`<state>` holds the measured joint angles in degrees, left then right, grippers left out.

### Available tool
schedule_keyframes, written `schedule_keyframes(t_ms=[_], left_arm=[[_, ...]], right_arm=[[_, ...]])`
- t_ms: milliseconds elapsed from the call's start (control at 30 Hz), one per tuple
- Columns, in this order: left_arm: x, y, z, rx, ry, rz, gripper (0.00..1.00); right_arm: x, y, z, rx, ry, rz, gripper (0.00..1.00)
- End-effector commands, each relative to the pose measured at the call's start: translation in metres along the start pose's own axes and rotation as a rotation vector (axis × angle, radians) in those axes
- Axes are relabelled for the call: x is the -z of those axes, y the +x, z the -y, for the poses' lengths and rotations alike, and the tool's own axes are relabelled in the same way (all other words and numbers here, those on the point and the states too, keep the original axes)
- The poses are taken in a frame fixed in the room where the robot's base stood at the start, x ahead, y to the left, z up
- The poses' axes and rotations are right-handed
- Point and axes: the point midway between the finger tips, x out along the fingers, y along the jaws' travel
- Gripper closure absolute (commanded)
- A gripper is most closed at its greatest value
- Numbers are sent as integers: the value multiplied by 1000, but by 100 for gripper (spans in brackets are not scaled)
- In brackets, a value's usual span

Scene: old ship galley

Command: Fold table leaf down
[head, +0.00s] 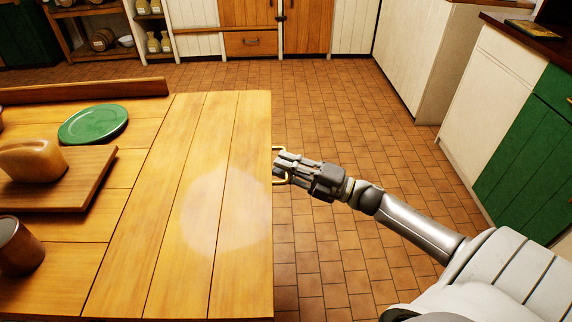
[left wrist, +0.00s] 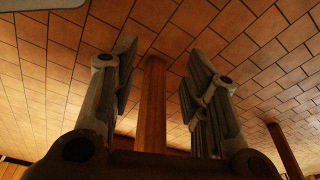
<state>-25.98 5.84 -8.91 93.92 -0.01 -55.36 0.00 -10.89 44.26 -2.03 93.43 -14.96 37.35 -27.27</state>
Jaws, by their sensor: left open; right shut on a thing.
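The table leaf (head: 205,190) is the right-hand planked section of the wooden table. It lies level with the rest of the top. A brass handle (head: 277,151) shows at the leaf's right edge, partly hidden by my right gripper (head: 283,170). That gripper is shut on the handle, with its arm reaching in from the right. My left gripper (left wrist: 162,58) is open in the left wrist view, its fingers apart. A wooden post (left wrist: 152,100) shows between them; I see no contact with it. The left gripper is not in the head view.
A green plate (head: 93,124), a board (head: 75,190) with a loaf-like item, and a brown mug (head: 18,248) stand left of the leaf. The tiled floor (head: 340,110) right of the table is open. Cabinets (head: 525,140) line the right side.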

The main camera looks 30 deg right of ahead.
Motion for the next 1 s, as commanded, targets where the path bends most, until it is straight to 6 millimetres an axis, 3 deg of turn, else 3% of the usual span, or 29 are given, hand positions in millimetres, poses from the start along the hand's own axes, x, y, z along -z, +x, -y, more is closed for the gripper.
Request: schedule_keyframes(t_ms=[333, 533, 1000], left_arm=[[0, 0, 0, 0, 0, 5, 58], [12, -12, 0, 0, 0, -13, 58], [14, -26, 0, 0, -3, -9, 58]], right_arm=[[-1, 1, -2, -15, 11, 0, 100], [-1, 0, 0, -20, 15, 0, 100], [-1, -1, 8, -28, 24, 1, 100]])
